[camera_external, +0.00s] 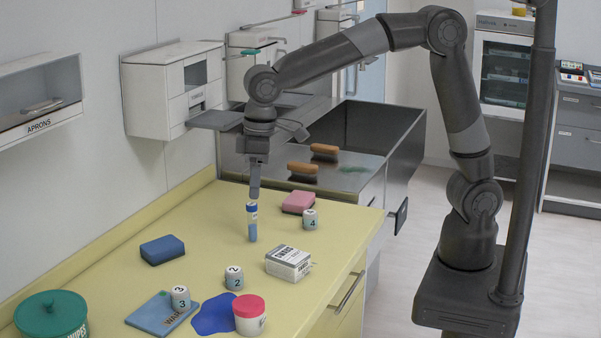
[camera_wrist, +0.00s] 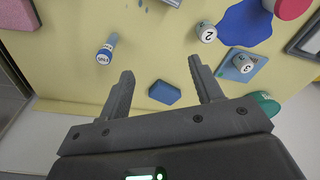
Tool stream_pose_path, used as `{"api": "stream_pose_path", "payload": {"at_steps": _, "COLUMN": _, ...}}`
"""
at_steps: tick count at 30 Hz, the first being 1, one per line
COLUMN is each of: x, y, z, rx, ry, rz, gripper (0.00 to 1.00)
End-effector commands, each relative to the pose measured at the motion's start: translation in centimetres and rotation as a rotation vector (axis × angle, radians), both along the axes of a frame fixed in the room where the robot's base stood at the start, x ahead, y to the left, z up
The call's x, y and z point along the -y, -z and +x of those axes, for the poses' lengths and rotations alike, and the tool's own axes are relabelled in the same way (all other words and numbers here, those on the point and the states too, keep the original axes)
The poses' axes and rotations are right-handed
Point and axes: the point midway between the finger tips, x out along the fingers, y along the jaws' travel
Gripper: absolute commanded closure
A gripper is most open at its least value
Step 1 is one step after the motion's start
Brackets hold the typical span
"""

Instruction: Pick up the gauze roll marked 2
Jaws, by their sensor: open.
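The gauze roll marked 2 (camera_external: 234,277) stands upright on the yellow counter, a small white and pale blue cylinder. It also shows near the top of the wrist view (camera_wrist: 207,32), beyond the right finger's tip. My gripper (camera_external: 254,194) points down over the counter, behind the roll in the external view. In the wrist view my gripper (camera_wrist: 160,68) is open, with nothing between its fingers.
A blue tube (camera_external: 252,226) stands just below my gripper in the external view. A blue sponge (camera_external: 162,249), swab box (camera_external: 288,263), blue spill-shaped patch (camera_external: 214,314), red-lidded jar (camera_external: 250,318) and green-lidded wipes tub (camera_external: 52,317) surround the roll. Bare counter (camera_external: 205,245) lies behind it.

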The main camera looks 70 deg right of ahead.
Motion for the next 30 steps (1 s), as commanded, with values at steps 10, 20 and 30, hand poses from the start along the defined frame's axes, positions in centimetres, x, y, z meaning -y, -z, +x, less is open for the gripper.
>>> {"api": "stream_pose_path", "payload": {"at_steps": 10, "x": -10.2, "y": 5.7, "z": -0.3, "rx": -0.082, "ry": -0.104, "rz": -0.045, "gripper": 0.40}}
{"api": "stream_pose_path", "payload": {"at_steps": 20, "x": -11.1, "y": 9.6, "z": -0.5, "rx": -0.091, "ry": -0.113, "rz": -0.052, "gripper": 0.40}}
{"api": "stream_pose_path", "payload": {"at_steps": 30, "x": -11.0, "y": 12.9, "z": -0.2, "rx": -0.090, "ry": -0.112, "rz": -0.052, "gripper": 0.40}}
